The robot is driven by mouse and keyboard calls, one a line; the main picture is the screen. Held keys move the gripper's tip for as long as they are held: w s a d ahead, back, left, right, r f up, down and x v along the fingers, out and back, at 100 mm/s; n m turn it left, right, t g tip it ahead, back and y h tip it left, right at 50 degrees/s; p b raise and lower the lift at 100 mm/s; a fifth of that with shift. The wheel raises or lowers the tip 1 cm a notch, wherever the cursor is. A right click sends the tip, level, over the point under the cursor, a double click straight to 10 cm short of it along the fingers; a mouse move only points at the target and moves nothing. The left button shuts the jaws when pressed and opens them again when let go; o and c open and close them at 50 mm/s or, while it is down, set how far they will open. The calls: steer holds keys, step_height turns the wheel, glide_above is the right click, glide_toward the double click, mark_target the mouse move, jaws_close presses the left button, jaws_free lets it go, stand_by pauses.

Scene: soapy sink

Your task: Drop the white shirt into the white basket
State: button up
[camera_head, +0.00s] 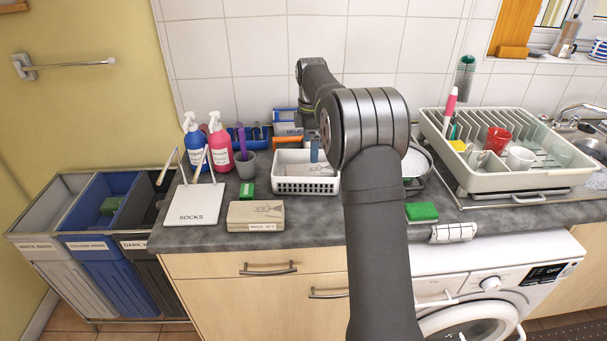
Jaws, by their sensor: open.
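I cannot make out a white shirt. Part of a white shape (415,162) shows behind my arm at the right, too covered to identify. A pale bin (72,262) with a white front label stands at the far left of a row of laundry bins; its inside looks empty from here. A small white slotted basket (306,186) sits on the counter left of my arm, with a blue item standing in it. My arm rises through the middle and bends away towards the wall. My gripper is hidden behind the arm.
A blue bin (108,270) holding something green and a dark bin stand beside the pale bin. A dish rack (505,165) fills the right.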

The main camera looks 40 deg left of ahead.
step_height(320, 180, up, 17)
steer(key=shift+r, duration=0.2)
stand_by(0.3)
stand_by(0.5)
step_height(320, 180, down, 16)
steer(key=shift+f, duration=0.15)
stand_by(0.8)
